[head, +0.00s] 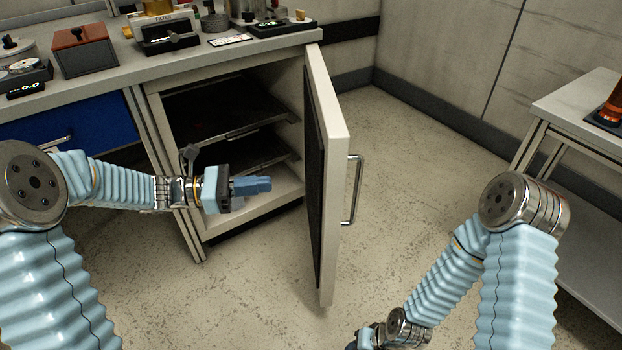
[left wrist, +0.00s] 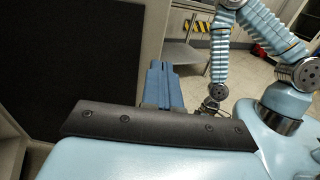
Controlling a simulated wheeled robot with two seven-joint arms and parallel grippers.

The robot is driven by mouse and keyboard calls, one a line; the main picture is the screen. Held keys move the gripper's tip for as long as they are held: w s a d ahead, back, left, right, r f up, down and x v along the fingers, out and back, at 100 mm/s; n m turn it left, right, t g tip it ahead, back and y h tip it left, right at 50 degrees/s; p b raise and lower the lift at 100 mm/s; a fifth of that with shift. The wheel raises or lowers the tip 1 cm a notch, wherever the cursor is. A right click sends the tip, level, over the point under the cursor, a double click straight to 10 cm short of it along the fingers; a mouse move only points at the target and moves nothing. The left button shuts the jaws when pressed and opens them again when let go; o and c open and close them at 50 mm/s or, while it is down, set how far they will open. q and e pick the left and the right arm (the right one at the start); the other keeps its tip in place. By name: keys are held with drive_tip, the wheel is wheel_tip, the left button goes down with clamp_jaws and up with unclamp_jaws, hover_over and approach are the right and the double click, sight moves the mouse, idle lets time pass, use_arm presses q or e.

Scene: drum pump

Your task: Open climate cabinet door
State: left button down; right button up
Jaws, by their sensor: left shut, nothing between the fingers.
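The climate cabinet (head: 155,112) stands under the bench with its door (head: 337,120) swung wide open, its hinge side on the right. A metal bar handle (head: 353,190) is on the door's outer face, turned to the right. Dark shelves (head: 215,108) show inside. My left gripper (head: 262,184) is shut and empty, in front of the cabinet opening on the inner side of the door. In the left wrist view its blue fingers (left wrist: 160,82) are together, beside the door's dark inner panel (left wrist: 75,60). My right gripper is mostly cut off at the bottom edge of the head view.
The bench top (head: 130,75) carries a red-brown box (head: 84,50), a filter unit (head: 165,33) and small displays. A blue drawer (head: 70,130) is left of the cabinet. A side table (head: 580,105) stands at right. The floor (head: 420,130) right of the door is clear.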

sight(326, 178)
use_arm(q)
drive_tip(key=w+d, duration=0.1)
drive_tip(key=d, duration=0.3)
drive_tip(key=d+p, duration=0.1)
drive_tip(key=d, duration=0.4)
drive_tip(key=w+d, duration=0.1)
drive_tip(key=d, duration=0.3)
drive_tip(key=shift+w+d, duration=0.25)
drive_tip(key=shift+w, duration=0.05)
use_arm(e)
drive_tip(key=shift+r, duration=0.7)
use_arm(q)
drive_tip(key=shift+d, duration=0.1)
